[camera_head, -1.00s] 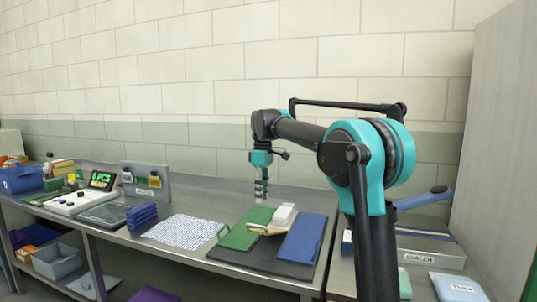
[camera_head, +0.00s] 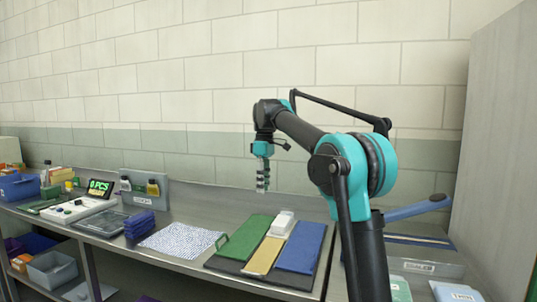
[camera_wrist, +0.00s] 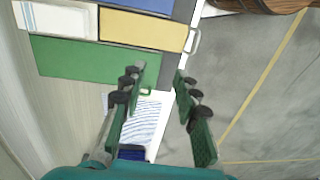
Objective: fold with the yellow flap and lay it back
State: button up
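The yellow flap (camera_head: 264,256) lies flat on a dark mat (camera_head: 226,265), between a green panel (camera_head: 246,237) and a blue panel (camera_head: 301,247). A white block (camera_head: 282,223) sits at its far end. In the wrist view the yellow flap (camera_wrist: 142,30) shows as a flat strip beside the green panel (camera_wrist: 95,60), with a pale loop at its end. My gripper (camera_head: 262,185) is raised above and behind the panels, apart from them. In the wrist view my gripper (camera_wrist: 157,77) has its fingers spread, with nothing between them.
A patterned white sheet (camera_head: 180,241) lies left of the mat. Dark blue stacked pieces (camera_head: 139,223), a grey tray (camera_head: 100,221) and a display (camera_head: 100,187) stand farther left. A blue-handled sealer (camera_head: 415,209) is at the right. The air around my gripper is clear.

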jog(key=w+d+r, duration=0.2)
jog(key=w+r, duration=0.3)
jog(key=r, duration=0.5)
jog(key=shift+w, duration=0.15)
dwell(0.8)
jog(key=shift+r, duration=0.1)
